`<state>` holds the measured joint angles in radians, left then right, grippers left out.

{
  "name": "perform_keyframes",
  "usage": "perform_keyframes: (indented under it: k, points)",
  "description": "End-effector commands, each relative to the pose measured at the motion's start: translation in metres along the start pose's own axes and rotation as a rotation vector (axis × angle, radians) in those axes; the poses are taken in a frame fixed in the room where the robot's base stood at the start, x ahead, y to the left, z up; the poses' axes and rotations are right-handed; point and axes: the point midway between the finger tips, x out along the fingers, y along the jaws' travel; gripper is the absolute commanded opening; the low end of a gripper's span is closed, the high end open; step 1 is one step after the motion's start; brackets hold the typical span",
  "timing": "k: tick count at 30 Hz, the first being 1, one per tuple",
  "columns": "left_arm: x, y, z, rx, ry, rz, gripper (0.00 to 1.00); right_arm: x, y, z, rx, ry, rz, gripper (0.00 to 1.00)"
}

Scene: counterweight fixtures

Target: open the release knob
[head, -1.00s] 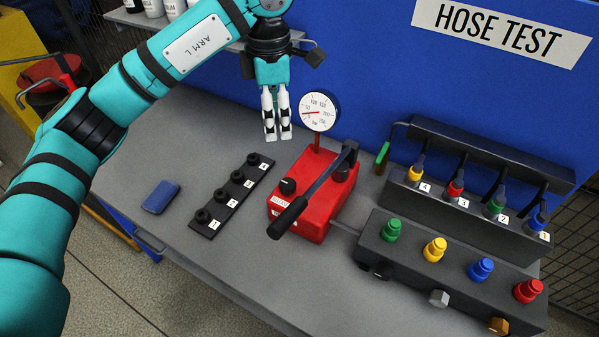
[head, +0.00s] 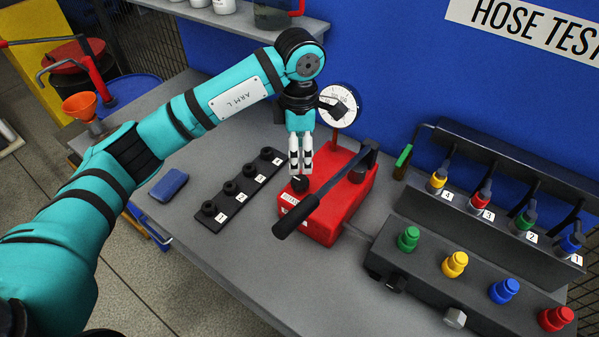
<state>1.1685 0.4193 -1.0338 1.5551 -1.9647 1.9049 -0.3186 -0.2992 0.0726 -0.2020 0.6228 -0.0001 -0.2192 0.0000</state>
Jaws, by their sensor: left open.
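The release knob (head: 300,184) is a small black knob on the top left of the red pump box (head: 340,205) in the head view. My left gripper (head: 301,171) points down right above the knob, its pale fingers close together but open. The fingertips overlap the knob's top in the picture; whether they touch it I cannot tell. The pump's black lever (head: 318,198) slants across the box just right of the knob. A round gauge (head: 338,104) stands behind, partly hidden by my gripper. My right gripper is out of view.
A black strip (head: 234,196) with several numbered sockets lies left of the pump. A blue block (head: 169,185) lies farther left. To the right are a manifold with coloured caps (head: 455,264) and a hose rack (head: 490,217). The grey bench is clear in front.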

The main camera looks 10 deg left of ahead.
Motion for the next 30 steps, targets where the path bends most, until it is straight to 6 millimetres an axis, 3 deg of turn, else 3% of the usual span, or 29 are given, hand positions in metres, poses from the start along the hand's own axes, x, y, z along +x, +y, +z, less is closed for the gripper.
perform_keyframes:
  k: [6, 13, 25, 30]
  points:
    - [0.045, -0.001, 0.000, -0.001, 0.002, -0.005, 0.62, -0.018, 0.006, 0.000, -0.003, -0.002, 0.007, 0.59]
    - [0.079, 0.000, 0.000, -0.002, 0.001, -0.003, 0.62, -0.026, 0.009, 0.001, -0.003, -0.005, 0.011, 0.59]
    - [0.089, 0.000, 0.000, 0.000, 0.000, 0.000, 0.62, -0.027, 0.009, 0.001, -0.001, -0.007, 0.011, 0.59]
    - [0.088, 0.000, 0.000, 0.000, 0.000, 0.000, 0.43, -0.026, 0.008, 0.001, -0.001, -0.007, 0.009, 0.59]
